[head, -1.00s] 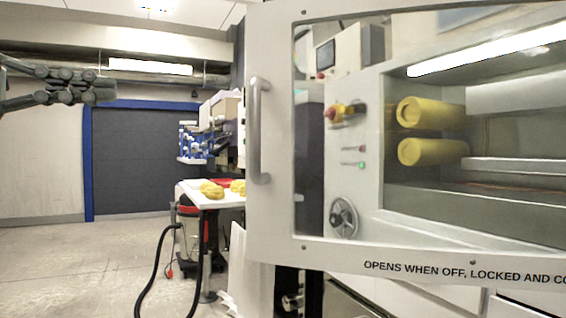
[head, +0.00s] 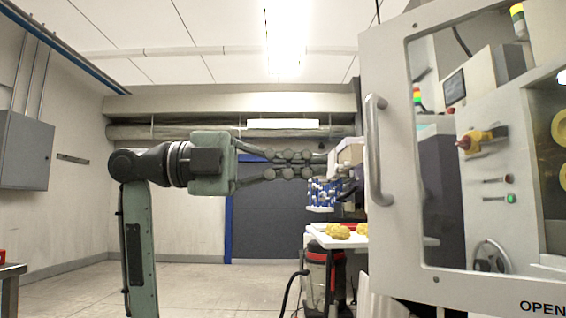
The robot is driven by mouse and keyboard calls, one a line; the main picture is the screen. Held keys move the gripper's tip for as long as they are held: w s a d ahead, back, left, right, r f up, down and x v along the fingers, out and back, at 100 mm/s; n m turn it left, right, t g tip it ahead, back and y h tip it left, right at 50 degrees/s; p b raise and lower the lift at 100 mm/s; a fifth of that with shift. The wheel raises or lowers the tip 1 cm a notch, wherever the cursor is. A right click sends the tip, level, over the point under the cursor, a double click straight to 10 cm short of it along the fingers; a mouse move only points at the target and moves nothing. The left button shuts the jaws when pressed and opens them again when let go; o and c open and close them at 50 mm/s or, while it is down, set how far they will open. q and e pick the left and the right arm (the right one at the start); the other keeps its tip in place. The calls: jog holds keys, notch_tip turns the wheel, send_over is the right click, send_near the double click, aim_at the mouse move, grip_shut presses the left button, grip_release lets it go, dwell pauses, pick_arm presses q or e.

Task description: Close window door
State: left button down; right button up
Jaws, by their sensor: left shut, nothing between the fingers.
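The window door (head: 391,258) is a light grey frame with a clear pane at the right of the head view. It stands in front of the machine, and its right part is out of the picture. Its vertical bar handle (head: 376,150) is on the left edge of the frame. My left gripper (head: 322,165) is shut and empty. It points right, with its fingertips to the left of the handle and apart from it in the picture. My right gripper is not in view.
Behind the pane are a red-and-yellow switch (head: 480,139), a handwheel (head: 491,257) and a screen (head: 455,87). A white table (head: 338,240) with yellow items (head: 338,231) stands left of the door. A grey wall cabinet (head: 25,150) hangs at the left. The floor at the left is open.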

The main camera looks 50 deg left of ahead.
aim_at(382, 168)
pick_arm(q)
jog(key=w, duration=0.2)
jog(key=w+d, duration=0.1)
jog(key=w, duration=0.1)
jog(key=w+d, duration=0.1)
jog(key=w, duration=0.1)
jog(key=shift+w+d+p, duration=0.15)
jog(key=shift+d+p, duration=0.1)
jog(key=shift+p, duration=0.1)
jog(key=shift+w, duration=0.4)
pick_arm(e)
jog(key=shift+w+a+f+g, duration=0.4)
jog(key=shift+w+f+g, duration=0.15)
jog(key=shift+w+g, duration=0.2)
pick_arm(q)
jog(key=shift+w, duration=0.1)
